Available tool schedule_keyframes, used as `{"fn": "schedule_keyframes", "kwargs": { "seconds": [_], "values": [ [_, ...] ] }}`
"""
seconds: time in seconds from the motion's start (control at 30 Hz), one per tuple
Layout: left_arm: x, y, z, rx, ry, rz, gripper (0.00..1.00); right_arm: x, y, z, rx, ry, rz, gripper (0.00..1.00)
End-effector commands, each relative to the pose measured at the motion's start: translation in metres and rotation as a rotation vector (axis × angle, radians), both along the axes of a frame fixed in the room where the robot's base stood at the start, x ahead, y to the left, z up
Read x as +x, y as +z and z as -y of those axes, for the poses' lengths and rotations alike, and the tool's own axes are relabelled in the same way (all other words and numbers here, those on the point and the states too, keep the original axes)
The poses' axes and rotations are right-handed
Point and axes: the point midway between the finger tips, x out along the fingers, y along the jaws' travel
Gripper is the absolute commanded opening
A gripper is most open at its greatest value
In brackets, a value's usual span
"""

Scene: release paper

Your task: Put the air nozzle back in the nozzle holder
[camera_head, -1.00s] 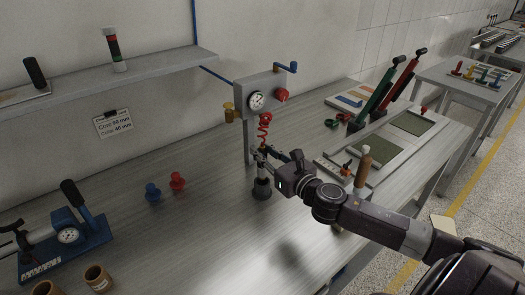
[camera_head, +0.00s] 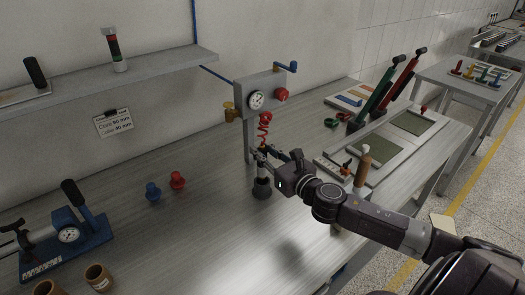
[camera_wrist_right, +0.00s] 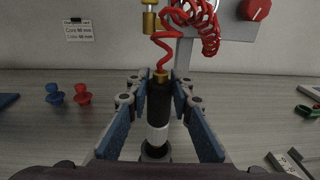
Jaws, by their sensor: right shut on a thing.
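The air nozzle (camera_wrist_right: 158,105) is a black upright cylinder with a brass top and a pale lower band, hung on a red coiled hose (camera_head: 264,130). My right gripper (camera_head: 262,157) is shut on the nozzle; in the right wrist view its two blue-padded fingers stand on either side of it. The nozzle holder (camera_head: 262,190) is a dark round cup on the bench, directly below the nozzle. Its rim shows in part behind the nozzle's lower end in the right wrist view (camera_wrist_right: 155,153). I cannot tell how far the nozzle's tip is inside the cup. My left gripper is out of view.
A grey panel with a gauge (camera_head: 256,100) and a red knob (camera_head: 281,95) stands behind the holder. Blue (camera_head: 153,192) and red (camera_head: 177,180) knobs lie to the left. A brown-handled tool (camera_head: 363,165) stands near my right arm.

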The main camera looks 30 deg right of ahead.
Motion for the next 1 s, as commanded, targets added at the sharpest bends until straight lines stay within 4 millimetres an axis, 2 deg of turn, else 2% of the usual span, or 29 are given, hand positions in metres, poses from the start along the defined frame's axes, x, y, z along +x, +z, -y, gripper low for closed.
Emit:
{"fn": "schedule_keyframes", "kwargs": {
  "seconds": [1.0],
  "values": [
    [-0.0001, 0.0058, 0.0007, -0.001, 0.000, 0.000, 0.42, 0.0000, 0.0007, -0.0001, 0.000, 0.000, 0.001, 0.00]
  ]
}}
